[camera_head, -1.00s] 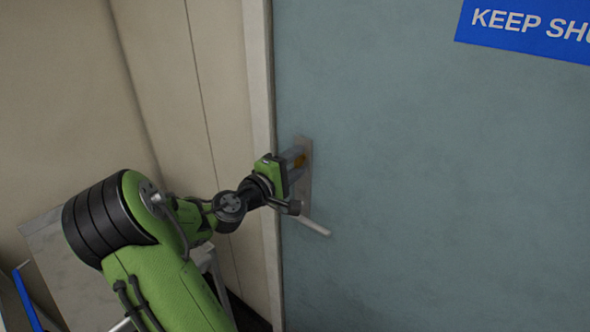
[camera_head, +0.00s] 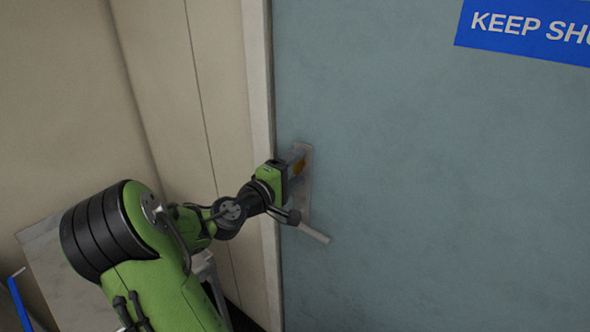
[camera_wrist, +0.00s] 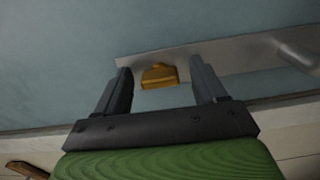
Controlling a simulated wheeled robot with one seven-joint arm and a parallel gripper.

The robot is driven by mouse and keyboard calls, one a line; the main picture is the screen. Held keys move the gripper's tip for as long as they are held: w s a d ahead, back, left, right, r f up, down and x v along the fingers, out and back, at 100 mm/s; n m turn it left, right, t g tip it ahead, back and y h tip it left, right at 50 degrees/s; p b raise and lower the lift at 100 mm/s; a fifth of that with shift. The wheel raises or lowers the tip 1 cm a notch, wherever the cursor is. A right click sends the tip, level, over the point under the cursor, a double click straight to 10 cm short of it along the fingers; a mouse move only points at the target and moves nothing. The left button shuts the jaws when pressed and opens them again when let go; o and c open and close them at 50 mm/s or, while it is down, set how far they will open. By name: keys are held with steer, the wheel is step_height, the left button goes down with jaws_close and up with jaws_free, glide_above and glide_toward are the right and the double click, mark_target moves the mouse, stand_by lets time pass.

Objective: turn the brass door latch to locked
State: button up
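The brass door latch (camera_wrist: 160,76) sits on a long metal plate on the door. In the wrist view it lies between the two dark fingers of my gripper (camera_wrist: 162,80), which stand apart with a gap on each side of it. The metal plate (camera_wrist: 225,56) runs across the wrist view. The door (camera_head: 430,160) is blue-grey and looks closed.
A lever handle (camera_head: 314,234) sticks out from the plate below the latch, close to my gripper; it also shows at the right of the wrist view (camera_wrist: 299,52). The pale door frame (camera_head: 260,90) is just left. A blue sign (camera_head: 530,30) is high on the door.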

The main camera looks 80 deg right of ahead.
steer(key=v, duration=1.5)
steer(key=shift+w+a, duration=0.25)
steer(key=shift+a, duration=0.1)
steer(key=w+a+f+m+t+y, duration=0.1)
steer(key=w+a+f+t+y, duration=0.2)
steer(key=a+f+t+y, duration=0.55)
steer(key=a+r+n+t+y, duration=0.2)
steer(key=a+n+y, duration=0.1)
steer(key=a, duration=0.8)
steer(key=a+r+n+t+y, duration=0.2)
steer(key=a+y, duration=0.3)
steer(key=a, duration=0.6)
steer(key=shift+s+n, duration=0.35)
steer(key=shift+n, duration=0.05)
